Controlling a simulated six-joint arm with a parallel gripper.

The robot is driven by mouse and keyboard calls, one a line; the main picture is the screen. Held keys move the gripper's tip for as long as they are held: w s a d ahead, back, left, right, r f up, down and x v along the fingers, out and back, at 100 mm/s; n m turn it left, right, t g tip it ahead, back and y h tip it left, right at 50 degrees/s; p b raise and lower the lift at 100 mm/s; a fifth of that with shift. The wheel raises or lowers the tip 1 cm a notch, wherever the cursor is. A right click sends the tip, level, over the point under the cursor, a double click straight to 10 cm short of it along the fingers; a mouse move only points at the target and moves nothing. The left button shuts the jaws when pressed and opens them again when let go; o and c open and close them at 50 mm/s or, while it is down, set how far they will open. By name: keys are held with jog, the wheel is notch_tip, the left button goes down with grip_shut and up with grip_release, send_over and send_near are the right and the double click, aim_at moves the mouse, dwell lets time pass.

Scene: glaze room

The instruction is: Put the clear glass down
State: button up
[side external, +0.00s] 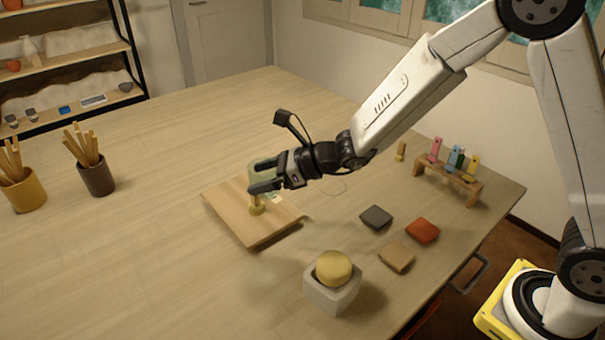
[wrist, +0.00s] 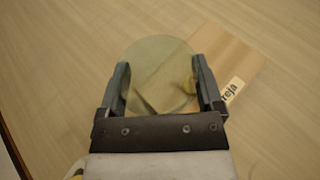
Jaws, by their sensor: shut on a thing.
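The clear glass, a pale green see-through piece (side external: 264,164), is between the fingers of my gripper (side external: 258,178) in the side view. In the wrist view the glass (wrist: 158,52) shows as a round greenish shape, with a finger of my gripper (wrist: 160,78) on each side. My gripper is shut on it. The glass is over or near the far left part of a wooden board (side external: 262,235); I cannot tell whether its bottom touches anything. The board (wrist: 222,58) also shows in the wrist view, partly behind the glass.
A small yellowish wooden tool (side external: 257,208) stands on the board close below my gripper. A pale block with a yellow sponge-like top (side external: 334,268), several coloured tiles (side external: 376,217) and a small rack (side external: 448,172) are to the right. Tool cups (side external: 97,178) stand left. The table between is clear.

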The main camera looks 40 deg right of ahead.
jog(key=s+a+r+n+g+y, duration=0.15)
jog(key=s+a, duration=0.35)
jog(key=a, duration=0.8)
jog(key=shift+n+g+y, duration=0.25)
jog(key=shift+n+g, duration=0.2)
jog(key=w+a+f, duration=0.2)
jog(key=w+f, duration=0.1)
jog(key=w+a+f, duration=0.1)
jog(key=w+f, duration=0.1)
jog(key=w, duration=0.2)
jog(key=w+a+f, duration=0.2)
jog(key=w+f, duration=0.1)
jog(key=shift+w+a+f, duration=0.2)
jog(key=shift+a+f, duration=0.1)
jog(key=shift+a, duration=0.05)
jog(key=shift+w+a+f, duration=0.25)
jog(key=shift+w+f, duration=0.2)
jog(key=shift+f, duration=0.15)
jog(key=shift+w+f, duration=0.15)
jog(key=shift+f, duration=0.05)
jog(key=shift+w+a+f, duration=0.1)
jog(key=shift+a+f, duration=0.05)
jog(key=shift+f, duration=1.5)
